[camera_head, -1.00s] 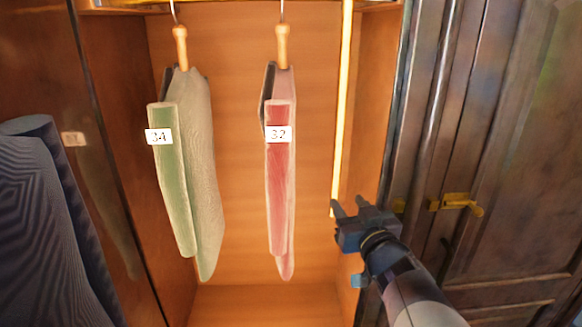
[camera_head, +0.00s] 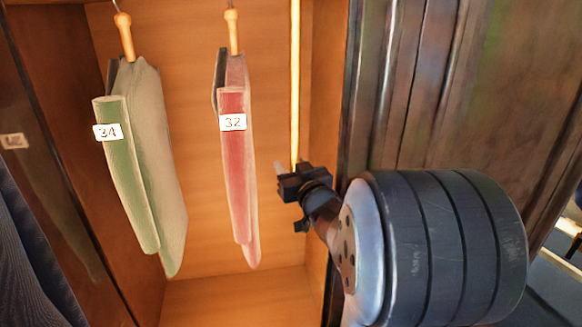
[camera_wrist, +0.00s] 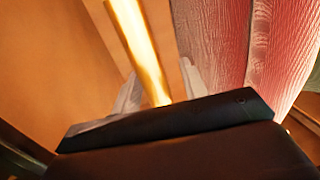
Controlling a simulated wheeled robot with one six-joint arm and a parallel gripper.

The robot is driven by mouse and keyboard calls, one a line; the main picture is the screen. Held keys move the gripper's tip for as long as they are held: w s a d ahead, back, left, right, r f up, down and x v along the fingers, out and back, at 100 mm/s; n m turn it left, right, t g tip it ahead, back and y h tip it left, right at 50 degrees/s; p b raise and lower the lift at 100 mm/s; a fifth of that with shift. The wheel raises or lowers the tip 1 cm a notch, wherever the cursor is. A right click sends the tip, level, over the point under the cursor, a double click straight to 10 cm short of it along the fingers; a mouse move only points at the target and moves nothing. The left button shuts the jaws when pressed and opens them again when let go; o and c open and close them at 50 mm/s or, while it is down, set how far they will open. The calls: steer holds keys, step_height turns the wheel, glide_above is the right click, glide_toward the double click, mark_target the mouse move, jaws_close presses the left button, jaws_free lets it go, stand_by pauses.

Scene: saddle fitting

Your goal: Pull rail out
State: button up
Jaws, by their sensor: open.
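A bright yellow upright bar (camera_head: 295,80) hangs in the wardrobe to the right of the clothes. It may be part of the rail; its top is out of view. My gripper (camera_head: 290,167) is at the bar's lower end, with its jaws open. In the wrist view the bar (camera_wrist: 133,38) runs down between two pale fingers (camera_wrist: 158,92), one on each side. I cannot tell whether either finger touches it. My gripper's dark body hides the bar's lower end there.
A green garment tagged 34 (camera_head: 145,165) and a red garment tagged 32 (camera_head: 235,165) hang left of my gripper. The red one (camera_wrist: 240,45) is close on the right in the wrist view. A dark door (camera_head: 430,90) stands at the right.

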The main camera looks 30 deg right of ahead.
jaws_close()
stand_by(0.3)
steer(key=shift+s, duration=0.1)
